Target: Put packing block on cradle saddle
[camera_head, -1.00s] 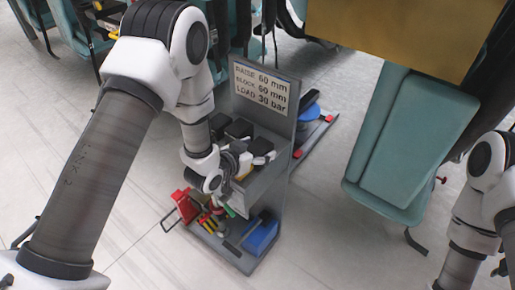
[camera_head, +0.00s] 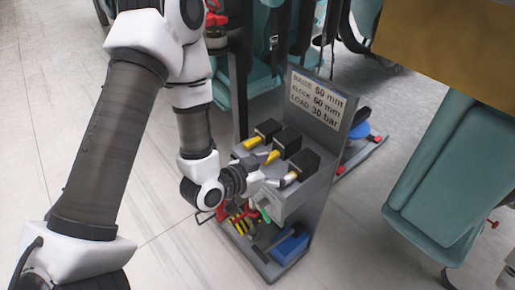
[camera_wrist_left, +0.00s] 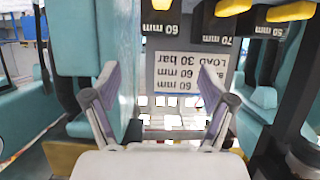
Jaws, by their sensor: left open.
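Three black packing blocks stand in a row on the grey cart's upper shelf: a back one (camera_head: 268,128), a middle one (camera_head: 288,139) and a front one (camera_head: 307,162). Yellow handles show on them. My left gripper (camera_head: 273,172) is open and empty, in front of the middle and front blocks. In the left wrist view its fingers (camera_wrist_left: 160,75) are apart, with the sign behind them. Blocks show at the top there, with upside-down labels; one block (camera_wrist_left: 157,22) appears marked 60 mm. I cannot pick out the cradle saddle. My right gripper is out of view.
The cart's sign (camera_head: 317,97) reads raise 60 mm, block 60 mm, load 30 bar. The lower shelf holds a blue box (camera_head: 290,246) and several tools (camera_head: 240,218). Teal seats (camera_head: 440,185) stand right.

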